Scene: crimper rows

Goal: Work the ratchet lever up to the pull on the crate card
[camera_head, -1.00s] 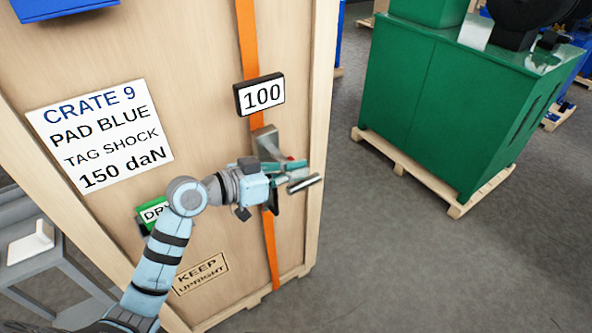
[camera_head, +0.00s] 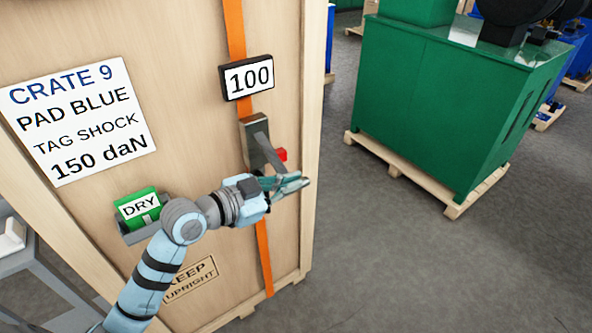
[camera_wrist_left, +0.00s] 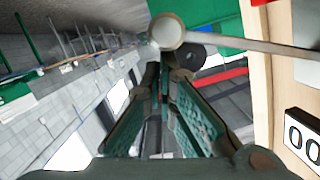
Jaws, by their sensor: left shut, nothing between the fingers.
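The crate card (camera_head: 82,120) reads CRATE 9, PAD BLUE, TAG SHOCK, 150 daN. The black-framed display (camera_head: 246,77) on the orange strap (camera_head: 235,30) reads 100, and part of it shows in the left wrist view (camera_wrist_left: 303,138). Below it is the grey ratchet (camera_head: 254,128), its lever slanting down right beside a red tab (camera_head: 281,154). My left gripper (camera_head: 298,182) is shut and empty at the lever's lower end. In the left wrist view a grey bar with a round end (camera_wrist_left: 166,31) crosses just beyond the fingertips (camera_wrist_left: 163,75); contact is unclear. My right gripper is out of view.
A holder with a green DRY packet (camera_head: 139,205) is on the crate face, left of my wrist. KEEP UPRIGHT is printed below. A green cabinet (camera_head: 430,110) stands on a pallet at right, with open grey floor before it. A grey stand (camera_head: 40,270) is at lower left.

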